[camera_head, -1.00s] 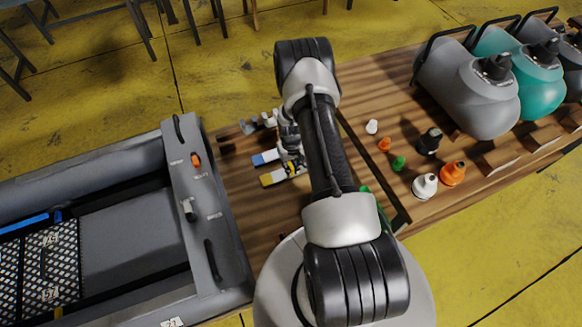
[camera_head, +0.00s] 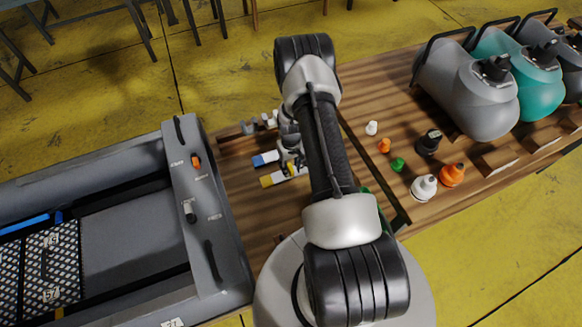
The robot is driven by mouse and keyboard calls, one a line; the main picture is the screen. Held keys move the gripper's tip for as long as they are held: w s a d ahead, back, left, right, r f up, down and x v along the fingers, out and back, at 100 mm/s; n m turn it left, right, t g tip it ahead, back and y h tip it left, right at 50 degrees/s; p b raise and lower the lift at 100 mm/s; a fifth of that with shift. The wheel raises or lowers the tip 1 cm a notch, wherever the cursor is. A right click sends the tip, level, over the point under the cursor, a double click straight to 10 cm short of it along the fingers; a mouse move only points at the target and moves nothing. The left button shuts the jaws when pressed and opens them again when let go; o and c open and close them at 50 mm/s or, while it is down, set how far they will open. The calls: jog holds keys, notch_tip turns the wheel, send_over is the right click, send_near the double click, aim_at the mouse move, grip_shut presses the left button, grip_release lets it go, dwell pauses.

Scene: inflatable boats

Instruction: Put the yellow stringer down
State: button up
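The yellow stringer shows as a bar with a yellow end (camera_head: 267,182) on the wooden table, left of my arm. It lies just in front of a similar bar with a blue end (camera_head: 259,160). The right parts of both bars run toward my gripper (camera_head: 291,163), which is low over the table. My arm hides most of the gripper, and its fingers are too small to make out. I cannot tell whether it is open or shut, or whether it touches the yellow stringer.
Small white, orange, green and black valve-like caps stand right of my arm, including a large orange one (camera_head: 452,175). Grey and teal (camera_head: 535,85) tanks stand at the right. Small grey-white parts (camera_head: 262,122) lie behind the bars.

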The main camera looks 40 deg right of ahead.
notch_tip(320, 180, up, 11)
jog(key=p, duration=0.3)
notch_tip(320, 180, up, 14)
jog(key=t, duration=0.1)
send_over(291, 168)
jog(key=w+a, duration=0.3)
jog(key=a, duration=0.1)
jog(key=s+a+r+n+t, duration=0.1)
jog(key=s+a+r, duration=0.15)
jog(key=r, duration=0.45)
jog(key=s+a+r, duration=0.1)
jog(key=a+r, duration=0.3)
jog(key=r, duration=0.3)
jog(key=s+a+r+n+t, duration=0.1)
jog(key=s+a+r, duration=0.4)
jog(key=s, duration=0.5)
jog(key=s+a+r+n+t, duration=0.1)
jog(key=s+a+r, duration=0.5)
jog(key=s+r, duration=0.3)
jog(key=shift+s+t, duration=0.3)
jog(key=shift+s, duration=0.55)
jog(key=shift+a+r, duration=0.15)
jog(key=shift+a, duration=0.1)
